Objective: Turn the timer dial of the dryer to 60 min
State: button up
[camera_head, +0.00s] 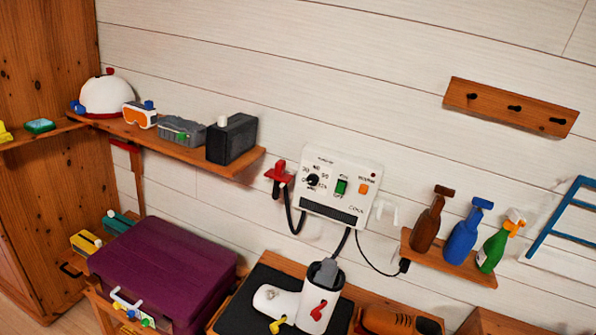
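The dryer (335,185) is a white control box on the plank wall, tilted in the picture, with a dark grille along its lower edge. Its timer dial (313,180) is a small black knob on the left of the face, ringed by small printed marks. The picture is too small to tell surely which mark it points at. A green switch (341,186) and an orange button (364,188) sit to the right of the dial. My gripper is not in view, and nothing blocks the dial.
A red bracket (280,174) with a black hose is left of the dryer. Another hose runs down to a white boot (318,308) on a dark mat. A bottle shelf (450,262) is at right, a loaded shelf (190,150) at left. A purple case (165,265) stands lower left.

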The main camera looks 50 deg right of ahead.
aim_at(312, 180)
jog(key=z, duration=0.4)
jog(key=i, duration=1.15)
jog(key=z, duration=0.7)
